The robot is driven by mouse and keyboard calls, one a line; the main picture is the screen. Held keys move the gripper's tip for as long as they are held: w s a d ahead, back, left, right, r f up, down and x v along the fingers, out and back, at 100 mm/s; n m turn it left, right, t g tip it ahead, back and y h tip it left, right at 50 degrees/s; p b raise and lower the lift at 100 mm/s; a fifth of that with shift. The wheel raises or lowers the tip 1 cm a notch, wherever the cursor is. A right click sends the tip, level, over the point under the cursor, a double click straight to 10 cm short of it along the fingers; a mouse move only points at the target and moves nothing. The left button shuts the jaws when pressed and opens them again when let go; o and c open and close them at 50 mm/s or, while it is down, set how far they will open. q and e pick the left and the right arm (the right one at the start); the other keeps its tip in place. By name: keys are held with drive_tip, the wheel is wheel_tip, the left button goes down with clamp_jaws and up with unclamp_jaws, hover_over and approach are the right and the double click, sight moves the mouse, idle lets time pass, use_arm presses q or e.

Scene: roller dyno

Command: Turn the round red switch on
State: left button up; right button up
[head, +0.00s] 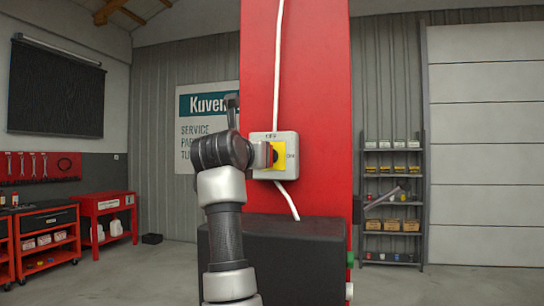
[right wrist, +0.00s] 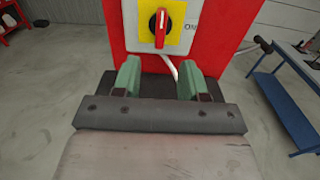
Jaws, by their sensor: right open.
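The red switch knob (right wrist: 161,26) sits on a yellow plate in a light grey box on the red column. In the right wrist view its handle stands about upright, with an ON label to its right. In the head view the switch box (head: 291,142) shows OFF at the top and ON at the right, and my right gripper (head: 264,155) covers much of the knob from the left. In the right wrist view my right gripper (right wrist: 160,80) is open and empty. Its green fingertips are apart below the knob. My left gripper is not in view.
The red column (head: 325,100) stands ahead with a white cable on it and a black block (head: 310,255) at its foot. A blue table (right wrist: 285,105) is at the right in the wrist view. Shelves (head: 392,200) and red carts (head: 105,215) stand farther back.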

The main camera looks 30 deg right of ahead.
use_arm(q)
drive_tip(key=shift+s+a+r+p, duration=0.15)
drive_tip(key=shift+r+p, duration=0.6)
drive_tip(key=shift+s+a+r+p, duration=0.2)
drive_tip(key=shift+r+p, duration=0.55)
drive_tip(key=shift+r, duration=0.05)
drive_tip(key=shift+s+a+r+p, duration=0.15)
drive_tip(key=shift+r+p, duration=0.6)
use_arm(e)
drive_tip(key=x, duration=0.9)
drive_tip(key=shift+w+d+r, duration=0.2)
drive_tip(key=shift+d, duration=0.15)
drive_tip(key=c, duration=0.6)
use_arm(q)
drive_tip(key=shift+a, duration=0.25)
use_arm(e)
clamp_jaws()
